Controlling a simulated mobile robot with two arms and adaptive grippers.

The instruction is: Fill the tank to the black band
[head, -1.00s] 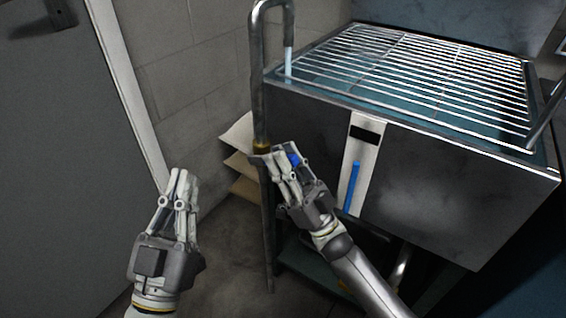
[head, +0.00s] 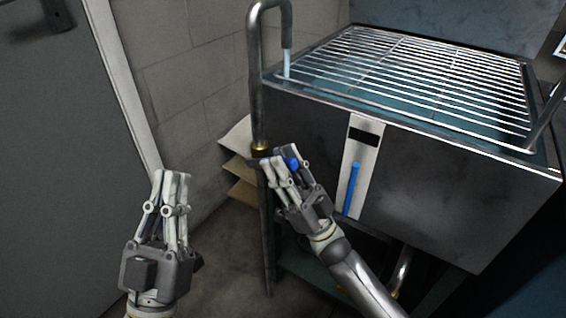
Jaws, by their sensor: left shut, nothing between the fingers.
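The metal tank (head: 400,200) stands at the right with a wire rack over its open top. On its front a white gauge strip (head: 365,160) carries a black band (head: 364,136) and a blue column (head: 352,188). The column's top is a little below the band. A bent pipe (head: 254,80) rises at the tank's left corner, and pale water (head: 287,65) runs from its spout into the tank. My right gripper (head: 277,157) is at the pipe's blue handle (head: 292,163), which its fingers partly hide; its grip is unclear. My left gripper (head: 172,176) is shut and empty, away from the tank.
A grey door (head: 60,170) fills the left side, beside a block wall (head: 180,85). Pale stacked sheets (head: 240,165) lie behind the pipe. The dark floor between my grippers looks clear.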

